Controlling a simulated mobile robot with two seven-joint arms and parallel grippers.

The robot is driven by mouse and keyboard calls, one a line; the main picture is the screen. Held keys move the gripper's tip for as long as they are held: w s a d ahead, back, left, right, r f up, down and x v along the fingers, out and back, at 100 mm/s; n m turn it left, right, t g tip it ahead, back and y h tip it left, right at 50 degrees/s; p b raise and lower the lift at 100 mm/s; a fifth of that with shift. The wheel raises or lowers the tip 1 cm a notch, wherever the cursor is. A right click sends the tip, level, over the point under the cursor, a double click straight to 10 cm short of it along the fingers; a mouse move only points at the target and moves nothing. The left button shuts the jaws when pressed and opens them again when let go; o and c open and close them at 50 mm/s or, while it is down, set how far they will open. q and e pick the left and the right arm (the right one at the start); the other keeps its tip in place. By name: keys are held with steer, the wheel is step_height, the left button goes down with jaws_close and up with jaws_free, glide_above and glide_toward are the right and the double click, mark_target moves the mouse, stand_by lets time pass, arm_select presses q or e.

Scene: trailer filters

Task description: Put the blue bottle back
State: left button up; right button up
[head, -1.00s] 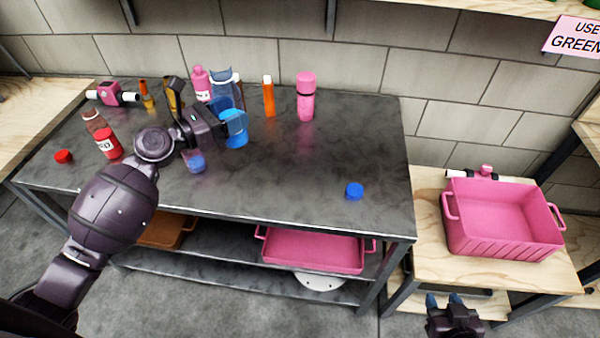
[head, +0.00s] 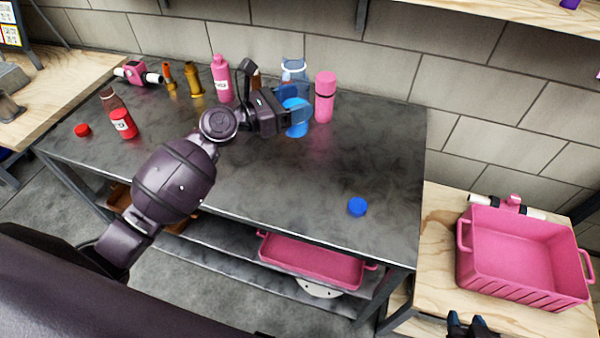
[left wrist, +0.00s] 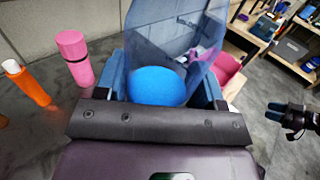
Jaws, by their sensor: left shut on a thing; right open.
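The blue bottle (head: 293,72) is see-through with blue in its lower part. My left gripper (head: 291,112) is shut on it over the dark table, just left of a pink cylinder (head: 325,97). In the left wrist view the bottle (left wrist: 158,86) is between the fingers (left wrist: 160,92), its clear wall rising beyond a bright blue round area. The gripper hides part of it; I cannot tell whether its base touches the table. My right gripper (head: 467,324) is open and empty at the bottom edge of the head view; it also shows in the left wrist view (left wrist: 292,116).
A blue cap (head: 357,206) lies on the bare right part of the table (head: 310,185). A pink bottle (head: 222,80), a red bottle (head: 123,124) and a red cap (head: 82,130) stand left. A pink bin (head: 518,262) is on the wooden shelf at right.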

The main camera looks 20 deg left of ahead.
arm_select(q)
steer(key=shift+f+b, duration=3.1)
steer(key=shift+f, duration=6.6)
arm_select(e)
step_height(320, 180, down, 8)
steer(key=s, duration=0.1)
steer(key=shift+a+r+g, duration=0.15)
steer(key=shift+g, duration=0.15)
arm_select(q)
steer(key=shift+r, duration=0.1)
arm_select(e)
steer(key=shift+w+r, duration=0.1)
steer(key=shift+w, duration=0.05)
arm_select(q)
steer(key=shift+f, duration=0.25)
steer(key=o, duration=1.1)
